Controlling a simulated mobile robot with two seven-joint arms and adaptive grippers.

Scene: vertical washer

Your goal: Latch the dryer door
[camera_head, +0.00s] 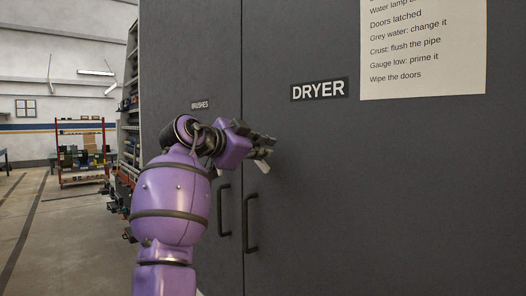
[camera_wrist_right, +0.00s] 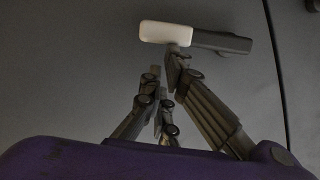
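The dryer door (camera_head: 385,190) is a dark grey panel with a DRYER sign (camera_head: 319,89). It looks flush with the door to its left. A small latch lever shows in the right wrist view, with a pale grip (camera_wrist_right: 165,33) and a dark arm (camera_wrist_right: 222,42). The pale grip (camera_head: 263,166) also shows below my fingers in the head view. My right gripper (camera_head: 264,148) is at the door by the latch. In the wrist view its fingertips (camera_wrist_right: 164,62) are close together beside the lever, with nothing seen between them. Contact is unclear. My left gripper is out of view.
A dark bar handle (camera_head: 250,223) is on the dryer door, and another (camera_head: 224,210) is on the BRUSHES door (camera_head: 190,60). A notice (camera_head: 423,45) hangs at upper right. A red-framed shelf (camera_head: 81,150) stands far left, with open floor (camera_head: 50,230) before it.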

